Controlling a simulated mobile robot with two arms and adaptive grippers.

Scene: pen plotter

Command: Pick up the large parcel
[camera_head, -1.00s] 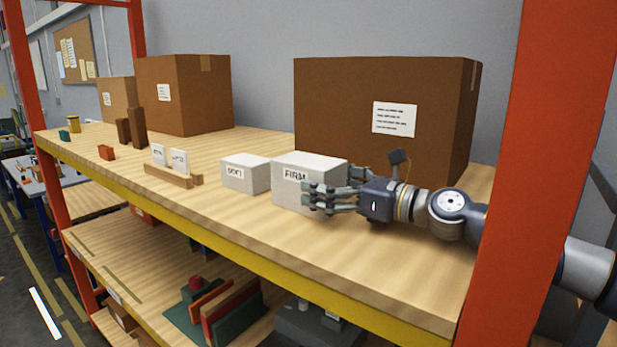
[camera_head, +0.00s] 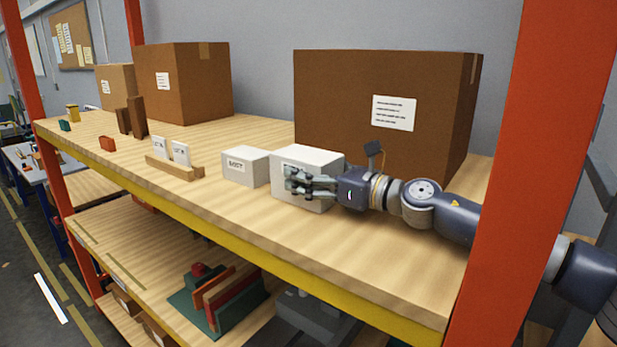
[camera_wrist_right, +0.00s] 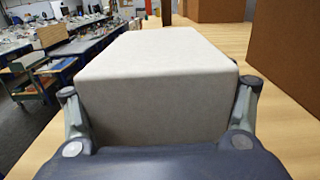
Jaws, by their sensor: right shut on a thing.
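The larger white parcel (camera_head: 306,158) stands upright on the wooden shelf, and it fills the middle of the right wrist view (camera_wrist_right: 155,90). Its label, which read "FIRM" earlier, is hidden behind my fingers. My right gripper (camera_head: 292,182) is shut on this parcel, with one finger along its front face in the head view. In the right wrist view the two fingers (camera_wrist_right: 160,95) sit on either side of it. I see no clear gap under the parcel. My left gripper is not in view.
A smaller white parcel (camera_head: 245,166) stands just left of the held one. A big brown carton (camera_head: 350,100) is close behind. A red upright post (camera_head: 530,150) stands right, before my forearm. A wooden holder with cards (camera_head: 174,168) is further left. The front shelf strip is clear.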

